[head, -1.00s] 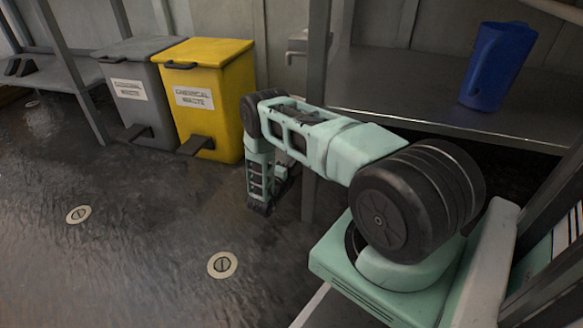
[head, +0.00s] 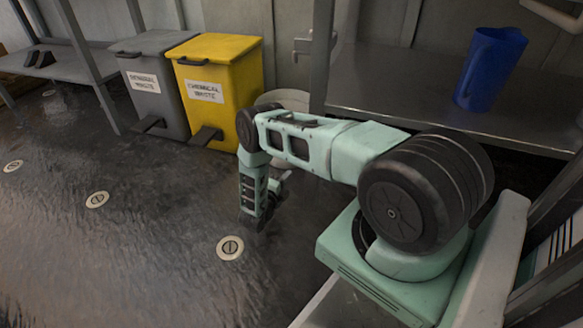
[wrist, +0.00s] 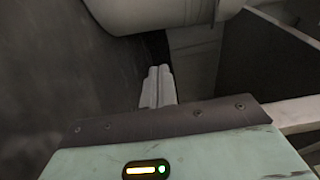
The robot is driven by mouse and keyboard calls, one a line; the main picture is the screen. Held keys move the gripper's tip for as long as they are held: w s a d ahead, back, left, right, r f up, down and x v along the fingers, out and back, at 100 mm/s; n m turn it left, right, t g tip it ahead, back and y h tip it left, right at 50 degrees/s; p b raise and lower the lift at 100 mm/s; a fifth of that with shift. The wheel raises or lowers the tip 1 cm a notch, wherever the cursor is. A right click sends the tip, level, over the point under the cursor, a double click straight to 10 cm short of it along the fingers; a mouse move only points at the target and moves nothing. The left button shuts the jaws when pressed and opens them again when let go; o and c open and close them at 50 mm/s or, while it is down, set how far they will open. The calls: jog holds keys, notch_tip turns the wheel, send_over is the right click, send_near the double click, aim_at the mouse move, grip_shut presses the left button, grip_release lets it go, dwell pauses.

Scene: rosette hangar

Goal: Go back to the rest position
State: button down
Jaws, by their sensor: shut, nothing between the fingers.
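My gripper (wrist: 160,72) shows in the wrist view as two pale fingers side by side, shut with nothing between them. In the head view my arm is bent, its upper part reaching left and its far part hanging down over the wet floor (head: 140,260). The gripper's fingertips cannot be made out in the head view.
A yellow chemical waste bin (head: 222,60) and a grey bin (head: 150,70) stand behind my arm. A pale round container (head: 285,98) is partly hidden behind it. A blue jug (head: 488,70) stands on a metal shelf (head: 400,108) at right. Floor at left is open.

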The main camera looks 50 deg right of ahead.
jog(key=shift+s+a, duration=0.1)
jog(key=shift+a, duration=0.3)
